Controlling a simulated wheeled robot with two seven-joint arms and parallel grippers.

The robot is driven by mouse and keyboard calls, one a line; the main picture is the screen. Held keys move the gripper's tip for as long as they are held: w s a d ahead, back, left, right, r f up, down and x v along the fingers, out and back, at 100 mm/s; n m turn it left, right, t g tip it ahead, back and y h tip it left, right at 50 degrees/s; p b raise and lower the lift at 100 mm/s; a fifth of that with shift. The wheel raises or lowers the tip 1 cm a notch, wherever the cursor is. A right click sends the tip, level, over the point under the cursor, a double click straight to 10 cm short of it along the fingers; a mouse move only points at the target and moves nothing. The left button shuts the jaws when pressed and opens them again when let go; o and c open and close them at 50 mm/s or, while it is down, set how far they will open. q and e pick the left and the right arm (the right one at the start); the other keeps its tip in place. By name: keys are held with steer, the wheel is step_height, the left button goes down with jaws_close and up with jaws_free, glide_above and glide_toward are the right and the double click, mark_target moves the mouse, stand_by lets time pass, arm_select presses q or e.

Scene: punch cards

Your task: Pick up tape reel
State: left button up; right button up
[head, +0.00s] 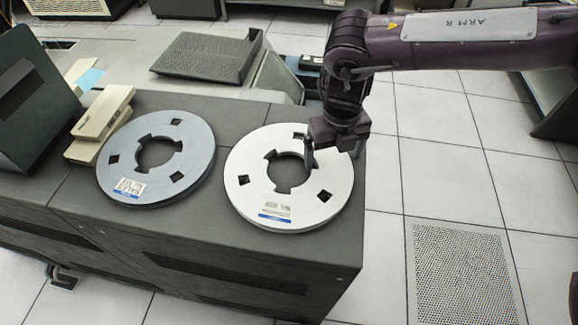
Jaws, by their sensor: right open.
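A white tape reel (246,164) lies flat on the right end of the dark cabinet top. A grey-blue tape reel (195,151) lies flat to its left, with a gap between the two. Each has a notched centre hole and small square openings; labels show on their near sides. My right gripper (313,160) points down over the right part of the white reel, close to its centre hole. It is open, and one finger shows near the hole's right edge; whether it touches the reel I cannot tell. My left gripper is not in view.
Beige card-like blocks (100,124) lie left of the grey-blue reel, beside a dark upright panel (38,95). A dark perforated tray (208,55) sits behind the reels. The cabinet (232,216) ends just right of the white reel; tiled floor (430,165) lies beyond.

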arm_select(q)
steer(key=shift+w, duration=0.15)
arm_select(e)
steer(key=c, duration=0.4)
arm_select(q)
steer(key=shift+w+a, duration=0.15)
arm_select(e)
steer(key=c, duration=1.2)
steer(key=shift+r, duration=0.1)
arm_select(q)
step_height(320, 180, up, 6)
steer(key=p, duration=0.6)
arm_select(e)
step_height(320, 180, up, 25)
steer(key=shift+f, duration=0.1)
